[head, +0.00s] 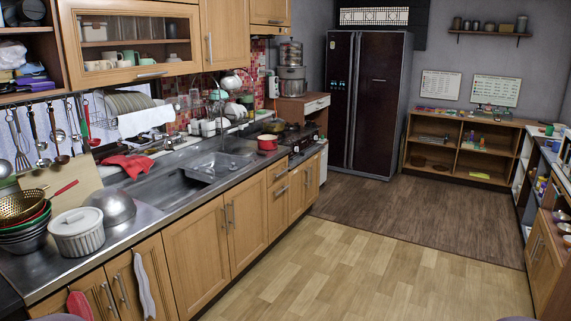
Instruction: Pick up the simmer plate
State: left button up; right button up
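I cannot make out a simmer plate for certain. Several utensils, including ladles and strainers, hang from a rail (40,101) on the wall at the left, below the upper cabinets. The hanging tools are small and overlap, so I cannot tell whether one is the simmer plate. Neither of my grippers shows in the head view.
A steel counter with a sink (175,190) runs along the left. On it stand stacked colanders (25,222), a white lidded pot (77,234), an upturned metal bowl (112,208) and a red pot (267,143). The wooden floor (370,275) is clear.

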aim_at(243, 151)
jog(key=i+z, duration=0.1)
jog(key=i, duration=1.3)
jog(key=i+j+z, duration=0.15)
jog(key=i, duration=1.25)
jog(key=i+z, duration=0.15)
jog(key=i, duration=1.45)
jog(key=i+j+u, duration=0.15)
jog(key=i+u, duration=0.3)
jog(key=i+l+u, duration=0.1)
jog(key=i+u, duration=0.3)
jog(key=i+l+u, duration=0.2)
jog(key=i+u, duration=0.25)
jog(key=i, duration=0.15)
